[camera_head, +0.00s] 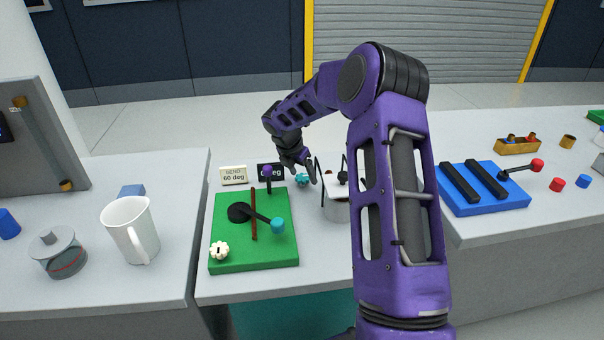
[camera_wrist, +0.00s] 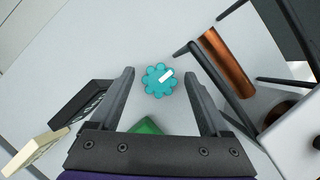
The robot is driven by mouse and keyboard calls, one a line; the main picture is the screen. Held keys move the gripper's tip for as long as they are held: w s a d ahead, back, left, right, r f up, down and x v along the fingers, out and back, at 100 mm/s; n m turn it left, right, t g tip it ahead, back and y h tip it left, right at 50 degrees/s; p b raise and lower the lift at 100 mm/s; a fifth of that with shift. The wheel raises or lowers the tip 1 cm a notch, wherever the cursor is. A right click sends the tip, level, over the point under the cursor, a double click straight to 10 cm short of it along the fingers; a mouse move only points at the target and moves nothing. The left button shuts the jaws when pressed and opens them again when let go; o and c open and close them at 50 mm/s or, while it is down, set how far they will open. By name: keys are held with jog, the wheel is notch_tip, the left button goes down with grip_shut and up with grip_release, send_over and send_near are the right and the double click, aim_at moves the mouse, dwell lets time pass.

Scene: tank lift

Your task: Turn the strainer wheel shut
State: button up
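A small teal lobed wheel (camera_head: 302,180) with a white bar mark stands on the light table, behind the green block; I take it to be the strainer wheel. It shows in the middle of the wrist view (camera_wrist: 158,82), its white bar slanting up to the right. My gripper (camera_head: 303,170) points down over the wheel. In the wrist view my gripper (camera_wrist: 160,68) is open, one finger on each side of the wheel, with visible gaps. How far the fingertips are above it I cannot tell.
A green block (camera_head: 240,262) with a lever and a cream knob lies in front. A "BEND 60 deg" sign (camera_head: 233,175) and a dark sign (camera_head: 270,172) stand left.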

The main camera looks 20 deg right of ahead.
grip_shut()
jog(key=shift+m+p, duration=0.35)
jog(key=shift+m, duration=0.15)
jog(key=m+g+p, duration=0.1)
jog(key=m, duration=0.1)
jog(key=shift+a+r+m+p, duration=0.1)
jog(key=shift+m+p, duration=0.3)
jog(key=m+g+p, duration=0.1)
jog(key=m, duration=0.1)
jog(key=m+g+p, duration=0.1)
jog(key=m, duration=0.2)
jog(key=shift+w+g+h, duration=0.15)
jog(key=shift+g+h, duration=0.15)
jog(key=m, duration=0.2)
jog(key=m+g+p, duration=0.1)
jog(key=m, duration=0.2)
jog(key=shift+g+y, duration=0.3)
jog(key=shift+y, duration=0.1)
jog(key=shift+f+m+g+y, duration=0.1)
jog(key=shift+m+g+y, duration=0.15)
jog(key=shift+m, duration=0.75)
jog(key=shift+f+m+g+y, duration=0.1)
jog(key=shift+m+g+y, duration=0.15)
jog(key=shift+m, duration=0.75)
